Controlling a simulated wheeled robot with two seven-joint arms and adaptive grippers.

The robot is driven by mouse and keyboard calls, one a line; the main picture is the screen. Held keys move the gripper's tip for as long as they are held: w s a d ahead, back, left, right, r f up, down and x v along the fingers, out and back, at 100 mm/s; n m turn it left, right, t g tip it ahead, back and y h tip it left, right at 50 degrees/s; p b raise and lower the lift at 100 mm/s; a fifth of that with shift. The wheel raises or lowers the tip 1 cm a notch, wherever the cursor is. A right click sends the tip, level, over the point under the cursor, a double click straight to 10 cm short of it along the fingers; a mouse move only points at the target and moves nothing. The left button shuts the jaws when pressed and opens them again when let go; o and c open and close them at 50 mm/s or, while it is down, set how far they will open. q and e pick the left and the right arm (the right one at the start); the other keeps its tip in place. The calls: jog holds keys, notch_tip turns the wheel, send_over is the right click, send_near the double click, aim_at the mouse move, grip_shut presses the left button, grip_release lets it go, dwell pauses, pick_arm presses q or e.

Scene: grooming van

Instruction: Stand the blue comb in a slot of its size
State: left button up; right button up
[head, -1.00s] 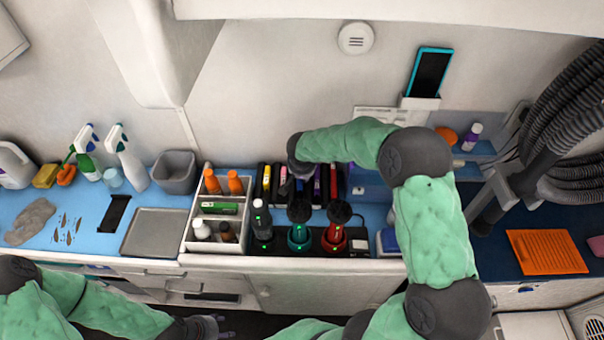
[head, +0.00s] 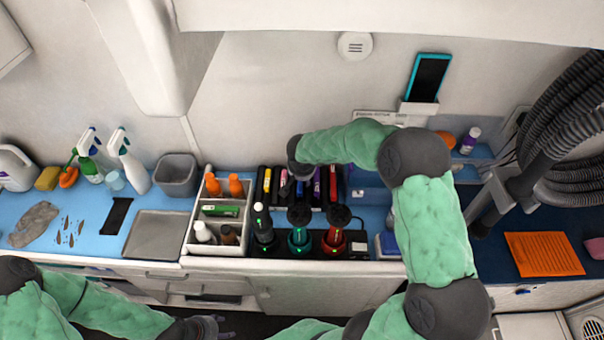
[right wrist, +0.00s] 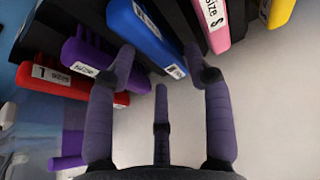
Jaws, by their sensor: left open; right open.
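The blue comb (right wrist: 152,38) shows in the right wrist view in the black slotted rack (right wrist: 97,20), between a purple comb (right wrist: 92,62) and a pink comb (right wrist: 212,22). Its lower end is hidden, so how deep it sits cannot be told. My right gripper (right wrist: 165,65) is open, its fingers spread at either side of the blue comb's end, with no clear grip on it. In the head view my right wrist hides part of the rack. My left gripper (head: 212,327) is open and empty at the bottom, in front of the counter.
A red comb (right wrist: 60,82) and a yellow comb (right wrist: 281,12) stand in the same rack.

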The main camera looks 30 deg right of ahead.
jog(key=p+v, duration=0.2)
jog(key=v, duration=1)
